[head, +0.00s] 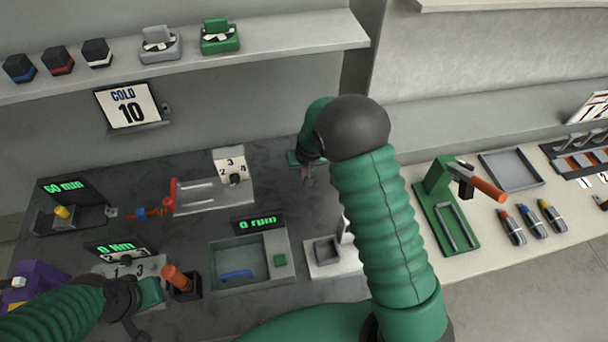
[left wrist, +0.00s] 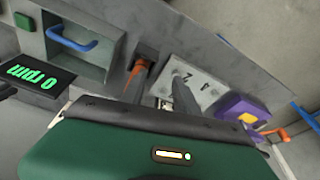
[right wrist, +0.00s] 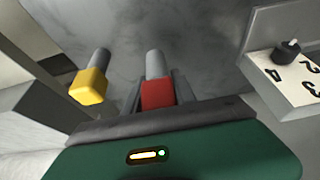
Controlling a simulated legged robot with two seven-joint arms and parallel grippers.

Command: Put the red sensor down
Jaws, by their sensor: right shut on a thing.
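My right gripper (head: 307,170) is over the back of the dark table, in front of the wall. In the right wrist view its fingers (right wrist: 156,100) are shut on the red sensor (right wrist: 157,93), a red block with a grey cylinder pointing away from the wrist. I cannot tell whether the cylinder touches the grey surface. A similar yellow sensor (right wrist: 90,87) stands to the left of it, apart. In the head view my arm hides most of this spot. My left gripper (left wrist: 160,95) is empty, its fingers spread near a numbered panel (left wrist: 190,85).
A numbered dial box (right wrist: 290,75) is right of the red sensor; it also shows in the head view (head: 233,170). A grey-white block (right wrist: 30,110) is at left. An orange handle (head: 175,278) and a tray with a blue handle (head: 250,280) are near my left gripper.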

